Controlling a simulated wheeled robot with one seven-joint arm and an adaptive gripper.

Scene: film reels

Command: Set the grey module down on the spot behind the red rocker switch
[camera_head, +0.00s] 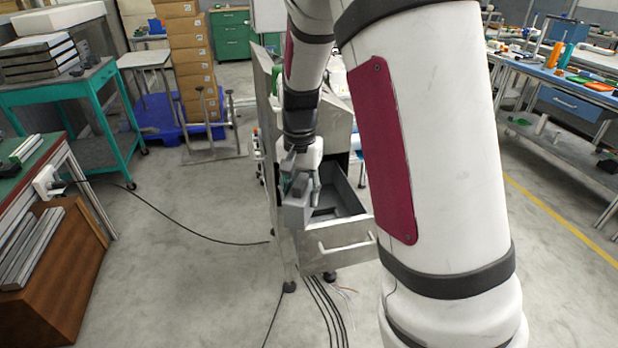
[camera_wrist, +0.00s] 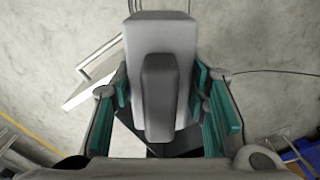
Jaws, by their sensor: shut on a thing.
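My gripper (camera_head: 303,184) is shut on the grey module (camera_head: 296,211), a blocky grey piece. The head view shows it held above the open drawer, near the cabinet's left side. In the wrist view the module (camera_wrist: 161,32) stands out between the two green-lined fingers, with a darker grey raised block on its face. I cannot make out the red rocker switch or the spot behind it in either view; my arm covers much of the cabinet's top.
The metal cabinet (camera_head: 284,238) has its drawer (camera_head: 345,246) pulled out, with a bar handle in front. Black cables (camera_head: 325,310) lie on the floor. A teal cart (camera_head: 92,125) and stacked cardboard boxes (camera_head: 190,60) stand at the left. The floor left of the cabinet is mostly clear.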

